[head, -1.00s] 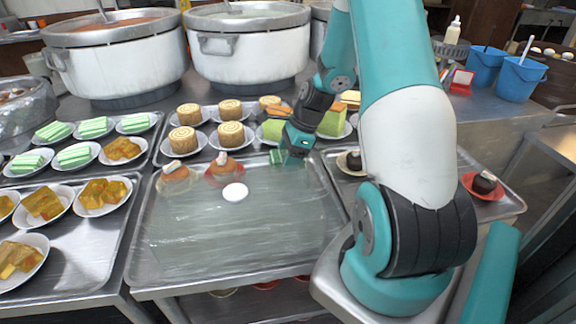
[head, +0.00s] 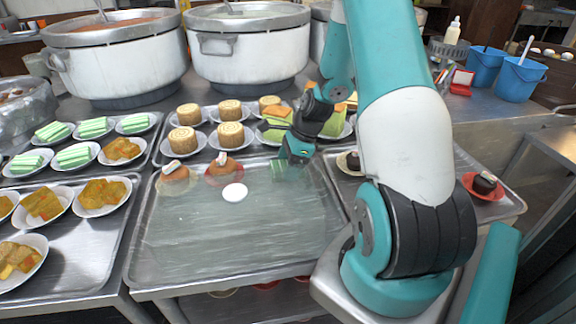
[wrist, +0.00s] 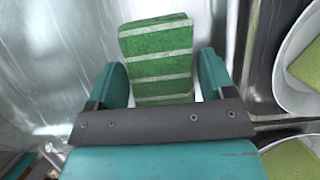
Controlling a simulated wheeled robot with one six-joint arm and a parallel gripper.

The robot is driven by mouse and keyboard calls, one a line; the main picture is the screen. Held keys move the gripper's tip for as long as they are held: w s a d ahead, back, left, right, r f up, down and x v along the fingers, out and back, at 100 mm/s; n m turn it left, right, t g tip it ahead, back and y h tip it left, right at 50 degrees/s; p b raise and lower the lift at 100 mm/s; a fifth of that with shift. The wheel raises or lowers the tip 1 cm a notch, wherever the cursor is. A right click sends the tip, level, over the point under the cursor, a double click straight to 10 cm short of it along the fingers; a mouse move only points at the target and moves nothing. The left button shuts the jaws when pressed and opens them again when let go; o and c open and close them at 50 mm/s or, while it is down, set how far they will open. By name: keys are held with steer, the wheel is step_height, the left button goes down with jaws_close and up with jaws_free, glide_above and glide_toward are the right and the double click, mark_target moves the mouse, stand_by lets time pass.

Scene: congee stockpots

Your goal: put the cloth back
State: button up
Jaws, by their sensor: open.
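The cloth is green with pale stripes (wrist: 156,52). In the wrist view it lies just ahead of and between my fingers, over the shiny metal surface. In the head view a small green part of the cloth (head: 278,169) shows at the back right of the near metal tray (head: 190,268), beside my fingertips. My gripper (head: 291,157) is open and low over that tray's back right corner. In the wrist view my gripper (wrist: 161,80) has a finger on each side of the cloth's near end. I cannot tell whether the fingers touch it.
Large white pots (head: 248,52) stand at the back. The tray's front half is clear.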

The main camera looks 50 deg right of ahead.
steer(key=v, duration=1.2)
steer(key=a+r+n+g, duration=0.1)
steer(key=a+r+n, duration=0.3)
steer(key=a+n, duration=0.55)
steer(key=a+r+n, duration=0.4)
steer(key=a+n, duration=0.2)
steer(key=a, duration=0.7)
steer(key=s+a+r+n+g, duration=0.1)
steer(key=s+a+r+n, duration=0.2)
steer(key=s+a+n, duration=1)
steer(key=s+n, duration=0.1)
steer(key=n, duration=0.3)
steer(key=shift+s+a+r+g+y, duration=0.2)
steer(key=shift+a+r+g+y, duration=0.1)
steer(key=shift+a+r+g, duration=0.1)
